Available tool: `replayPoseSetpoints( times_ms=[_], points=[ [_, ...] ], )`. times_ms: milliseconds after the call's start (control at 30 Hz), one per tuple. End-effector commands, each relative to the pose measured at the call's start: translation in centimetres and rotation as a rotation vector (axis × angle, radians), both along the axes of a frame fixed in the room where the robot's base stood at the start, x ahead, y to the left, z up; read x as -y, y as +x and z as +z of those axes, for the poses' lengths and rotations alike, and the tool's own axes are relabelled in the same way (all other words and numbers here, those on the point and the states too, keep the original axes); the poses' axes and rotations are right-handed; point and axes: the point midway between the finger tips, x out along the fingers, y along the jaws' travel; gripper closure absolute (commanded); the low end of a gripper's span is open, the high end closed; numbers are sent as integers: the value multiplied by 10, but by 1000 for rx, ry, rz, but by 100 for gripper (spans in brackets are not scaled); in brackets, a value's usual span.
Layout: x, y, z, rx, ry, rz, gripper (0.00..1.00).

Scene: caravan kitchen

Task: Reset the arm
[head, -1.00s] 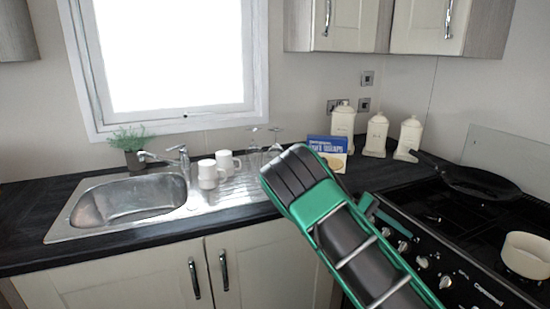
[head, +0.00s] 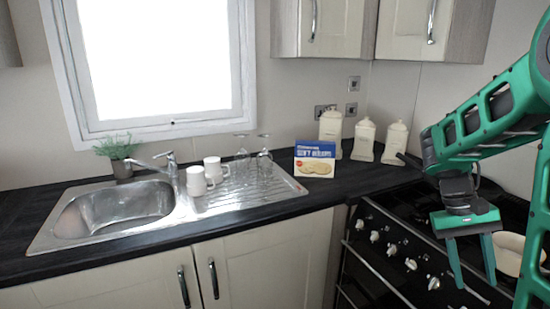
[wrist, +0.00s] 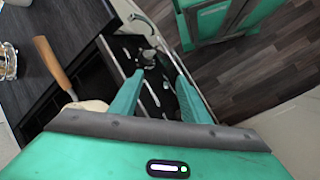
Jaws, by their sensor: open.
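My gripper (head: 474,284) is at the right of the head view, pointing down in front of the stove, with its two green fingers apart and nothing between them. My green arm comes in from the right edge and bends down to it. In the wrist view the open fingers (wrist: 160,92) point over the stove's front, where several knobs show, with the floor beyond.
The stove (head: 385,245) is close behind and left of my gripper; a cream pan (head: 510,252) on it is partly hidden. A blue-and-white box (head: 314,160), canisters (head: 363,140), mugs (head: 196,181), glasses (head: 264,158) and a sink (head: 115,207) line the dark counter.

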Motion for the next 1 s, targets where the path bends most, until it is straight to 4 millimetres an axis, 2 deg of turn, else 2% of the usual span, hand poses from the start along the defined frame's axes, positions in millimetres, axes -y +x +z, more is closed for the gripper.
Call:
replayPoseSetpoints(
  times_ms=[33, 300, 600, 800, 1000],
  points=[
    [-1, -12, 3, 31, 23, -13, 58],
    [-20, -67, 12, 189, 117, -68, 58],
    [-54, -118, 13, 354, 177, -117, 58],
    [-69, -132, 11, 407, 189, -132, 58],
    [-71, -134, 11, 415, 192, -133, 58]
  ],
)
